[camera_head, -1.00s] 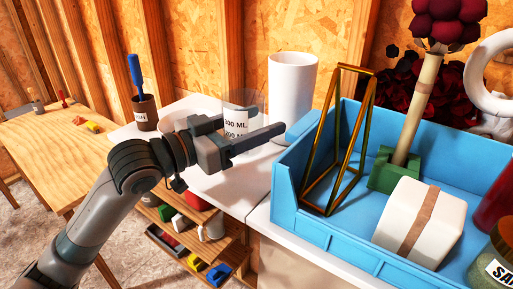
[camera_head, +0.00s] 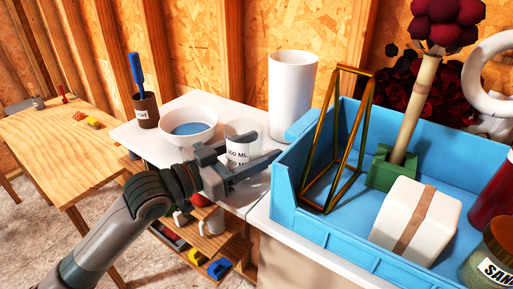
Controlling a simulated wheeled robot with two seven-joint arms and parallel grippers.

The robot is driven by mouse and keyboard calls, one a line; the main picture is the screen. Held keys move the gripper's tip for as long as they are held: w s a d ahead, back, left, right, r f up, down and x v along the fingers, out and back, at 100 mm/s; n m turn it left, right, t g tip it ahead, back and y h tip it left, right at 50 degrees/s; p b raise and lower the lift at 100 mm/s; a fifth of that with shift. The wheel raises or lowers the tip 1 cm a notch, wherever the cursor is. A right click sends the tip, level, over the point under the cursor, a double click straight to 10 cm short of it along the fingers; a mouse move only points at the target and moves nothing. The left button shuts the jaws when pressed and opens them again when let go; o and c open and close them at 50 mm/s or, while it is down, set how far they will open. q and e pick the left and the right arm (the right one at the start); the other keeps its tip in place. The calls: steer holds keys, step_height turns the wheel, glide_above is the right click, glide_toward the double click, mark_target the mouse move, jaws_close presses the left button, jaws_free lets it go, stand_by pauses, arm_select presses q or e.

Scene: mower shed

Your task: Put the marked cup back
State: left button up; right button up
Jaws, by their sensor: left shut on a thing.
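The marked cup (camera_head: 238,154) is a clear cup with black ML markings. It stands about upright over the white tabletop (camera_head: 160,150), just left of the blue bin. My left gripper (camera_head: 252,166) comes in from the lower left and is shut on the cup, with its fingers around the cup's lower part. The fingers hide part of the cup's markings and its base, so I cannot tell whether it touches the tabletop. My right gripper is not in view.
A white bowl (camera_head: 204,118) with blue inside, a brown cup (camera_head: 146,112) holding a blue brush and a tall white cylinder (camera_head: 291,92) stand around the cup. The blue bin (camera_head: 330,235) holds a brass frame (camera_head: 357,140) and a white block (camera_head: 428,218). A wooden table (camera_head: 60,150) is at left.

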mark_target(229, 163)
arm_select(q)
steer(key=shift+f, duration=0.35)
steer(key=shift+f, duration=0.1)
steer(key=o, duration=1.2)
steer(key=shift+s+a+b, duration=0.35)
steer(key=shift+s+a, duration=0.05)
steer(key=shift+a, duration=0.15)
steer(key=b+v, duration=0.3)
steer(key=v, duration=0.6)
steer(key=shift+b+v, duration=0.3)
steer(key=shift+v, duration=0.5)
